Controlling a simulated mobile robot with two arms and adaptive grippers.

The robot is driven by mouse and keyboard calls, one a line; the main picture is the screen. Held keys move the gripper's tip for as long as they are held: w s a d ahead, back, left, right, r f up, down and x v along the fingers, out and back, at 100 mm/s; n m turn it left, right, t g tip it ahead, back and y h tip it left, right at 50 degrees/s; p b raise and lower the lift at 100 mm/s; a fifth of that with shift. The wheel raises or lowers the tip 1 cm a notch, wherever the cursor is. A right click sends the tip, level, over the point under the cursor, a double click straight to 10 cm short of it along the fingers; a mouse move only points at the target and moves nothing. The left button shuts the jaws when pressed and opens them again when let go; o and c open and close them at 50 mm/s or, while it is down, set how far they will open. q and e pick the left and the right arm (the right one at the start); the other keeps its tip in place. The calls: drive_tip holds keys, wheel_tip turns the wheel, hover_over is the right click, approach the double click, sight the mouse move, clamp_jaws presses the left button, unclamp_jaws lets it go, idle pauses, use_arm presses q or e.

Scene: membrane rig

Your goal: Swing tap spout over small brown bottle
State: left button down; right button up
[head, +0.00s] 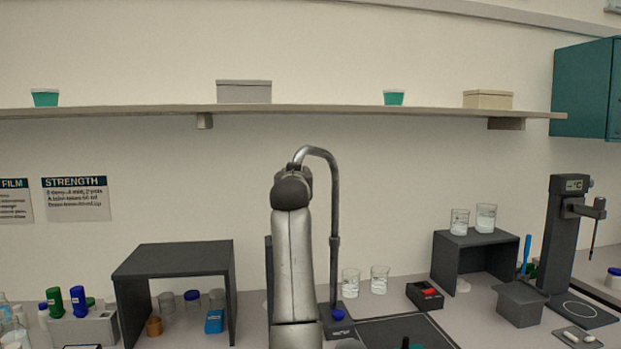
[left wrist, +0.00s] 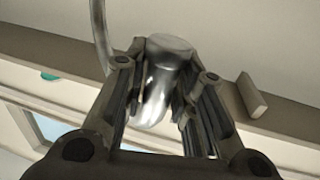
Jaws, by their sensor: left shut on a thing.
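The tap has a tall grey gooseneck pipe (head: 335,215) standing behind my left arm in the head view. Its top curves left and drops behind my left wrist. In the left wrist view, my left gripper (left wrist: 165,72) is shut on the shiny metal spout end (left wrist: 155,98), one finger on each side. In the head view my own arm mostly hides the gripper and the spout tip. A small brown container (head: 154,326) sits at the left under a dark stand; I cannot tell if it is the bottle. No other brown bottle is visible. My right gripper is not in view.
The dark stand (head: 175,259) is left of my arm. Two glass beakers (head: 380,279) and a small black box (head: 424,296) stand right of the tap. A wall shelf (head: 300,109) runs above. A dark mat or basin (head: 400,332) lies at the front.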

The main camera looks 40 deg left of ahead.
use_arm(q)
drive_tip(key=a+p, duration=0.2)
drive_tip(key=a, duration=0.5)
drive_tip(key=shift+w+a+p, duration=0.15)
drive_tip(key=shift+w+p, duration=0.15)
drive_tip(key=shift+w, duration=0.05)
drive_tip(key=shift+f, duration=0.1)
drive_tip(key=c, duration=1.6)
unclamp_jaws()
drive_tip(key=o, duration=0.3)
drive_tip(key=shift+a, duration=0.15)
